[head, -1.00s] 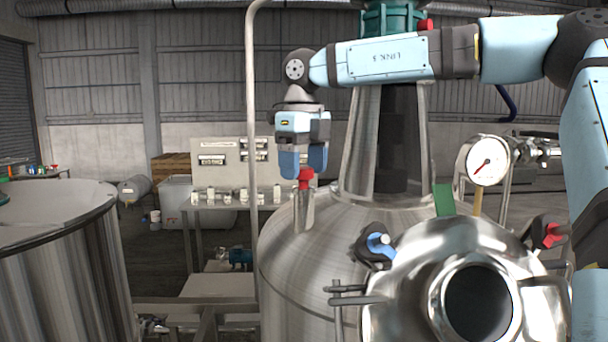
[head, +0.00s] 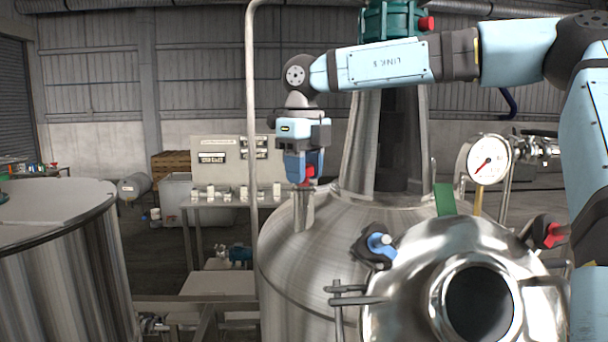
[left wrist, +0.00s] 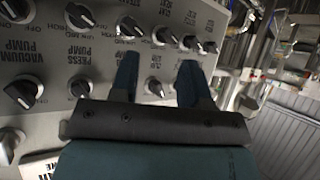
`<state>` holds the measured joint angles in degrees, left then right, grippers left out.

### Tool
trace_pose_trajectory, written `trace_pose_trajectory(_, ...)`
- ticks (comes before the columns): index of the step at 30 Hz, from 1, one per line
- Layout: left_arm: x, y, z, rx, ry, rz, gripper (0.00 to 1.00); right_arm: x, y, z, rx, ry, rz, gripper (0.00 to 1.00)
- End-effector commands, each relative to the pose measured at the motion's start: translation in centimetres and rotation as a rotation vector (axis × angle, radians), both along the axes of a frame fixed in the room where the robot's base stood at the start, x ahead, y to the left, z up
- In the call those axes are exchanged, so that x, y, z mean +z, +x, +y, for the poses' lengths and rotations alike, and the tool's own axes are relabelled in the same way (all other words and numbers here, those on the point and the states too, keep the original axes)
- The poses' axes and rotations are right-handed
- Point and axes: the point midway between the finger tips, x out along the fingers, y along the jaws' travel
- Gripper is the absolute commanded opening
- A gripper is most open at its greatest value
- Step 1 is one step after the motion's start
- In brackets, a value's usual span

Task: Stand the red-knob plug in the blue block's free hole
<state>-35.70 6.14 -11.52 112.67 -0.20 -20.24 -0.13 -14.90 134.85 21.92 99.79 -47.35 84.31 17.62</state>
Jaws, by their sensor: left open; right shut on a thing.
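The red-knob plug (head: 309,172) is at a short steel nozzle (head: 303,211) on the shoulder of the middle tank. Only its red knob shows. My right gripper (head: 304,177) points down over the nozzle and is shut on the knob, with a blue finger hiding part of it. I cannot tell whether the plug is still seated. My left gripper (left wrist: 158,80) shows only in the left wrist view. It is open and empty, its two blue fingers apart in front of a panel of black knobs. I cannot make out the blue block or its free hole.
The middle tank (head: 285,262) has a tall cone, a pressure gauge (head: 487,160) and a polished manhole neck (head: 420,290). A vertical pipe (head: 251,130) stands left of my right gripper. The control panel (left wrist: 60,50) is close to my left gripper.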

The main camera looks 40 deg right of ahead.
Motion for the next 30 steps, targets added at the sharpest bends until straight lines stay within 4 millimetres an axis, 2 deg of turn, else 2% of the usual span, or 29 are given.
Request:
trace_pose_trajectory(5, -0.4, 0.0, -0.1, -0.009, 0.006, -0.005, 0.42, 1.9, 0.0, 0.0, -0.002, -0.001, -0.005, 0.14)
trace_pose_trajectory(8, -0.5, -0.1, -0.1, -0.020, 0.012, -0.011, 0.42, 3.9, 0.1, 0.0, -0.001, -0.003, -0.005, 0.14)
trace_pose_trajectory(15, -1.7, -0.5, 0.2, -0.034, 0.025, -0.006, 0.42, 10.6, 0.1, 0.1, -0.002, -0.002, -0.005, 0.14)
trace_pose_trajectory(21, -2.0, -0.5, 0.0, -0.035, 0.021, -0.005, 0.42, 15.6, 0.1, 0.0, -0.002, -0.002, -0.003, 0.14)
trace_pose_trajectory(25, -1.7, -0.3, -0.1, -0.033, 0.019, -0.007, 0.42, 17.8, 0.0, 0.1, 0.001, 0.001, -0.002, 0.14)
trace_pose_trajectory(30, -1.4, 0.2, -0.1, -0.032, 0.017, -0.016, 0.42, 19.3, 0.0, 0.0, 0.001, 0.001, 0.000, 0.14)
